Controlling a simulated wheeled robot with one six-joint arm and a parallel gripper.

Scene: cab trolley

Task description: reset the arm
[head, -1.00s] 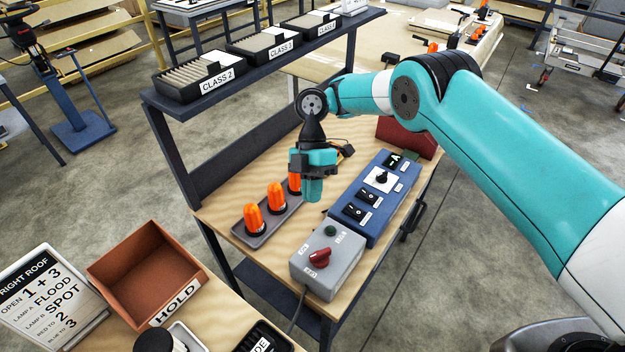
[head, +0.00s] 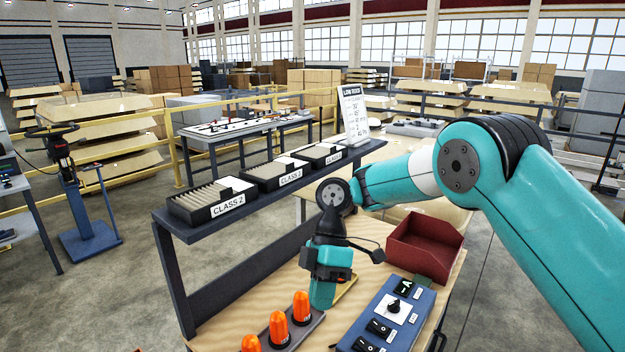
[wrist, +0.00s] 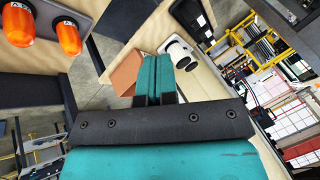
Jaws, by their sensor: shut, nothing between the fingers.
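My gripper (head: 322,292) hangs over the wooden trolley top in the head view, beside the tray of orange lamps and left of the blue switch panel. In the wrist view its two teal fingers (wrist: 154,80) lie together, shut and empty. My arm reaches in from the right of the head view, bent at the elbow and wrist. The fingertips are above the bench and hold nothing.
Orange lamps (head: 278,327) stand close to my gripper. The blue panel (head: 388,318) with switches and a dark red open bin (head: 425,246) are to the right. A dark shelf (head: 190,232) with CLASS boxes (head: 212,202) runs behind.

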